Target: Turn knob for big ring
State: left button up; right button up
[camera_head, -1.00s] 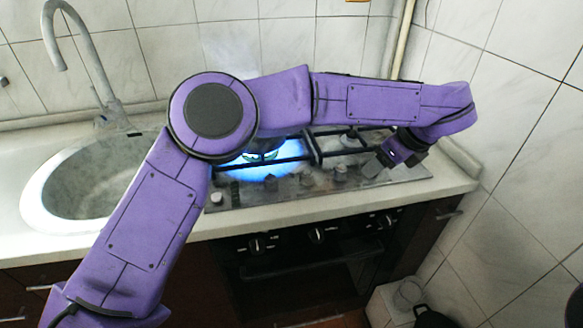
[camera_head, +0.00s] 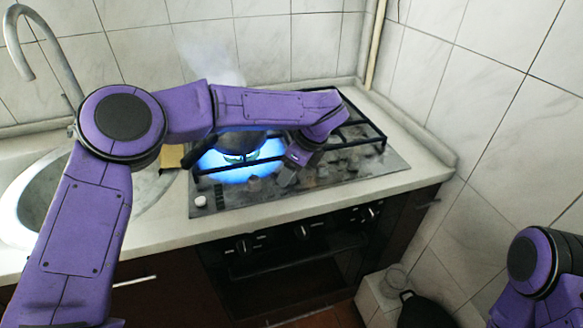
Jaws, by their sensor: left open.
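A blue flame (camera_head: 268,150) burns on the left ring, under a dark pot (camera_head: 243,142) partly hidden by my left arm. My left gripper (camera_head: 286,178) is open and points down at the knob row near the middle. Whether it touches a knob, I cannot tell. My right gripper is out of view; only part of my right arm shows at lower right.
The sink (camera_head: 30,205) with its tap (camera_head: 38,50) is on the left. The oven front (camera_head: 290,255) with more knobs is below the counter. A tiled wall (camera_head: 480,110) closes off the right side. Steam rises behind my left arm.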

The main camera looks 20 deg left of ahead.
pick_arm(q)
jog(key=c, duration=1)
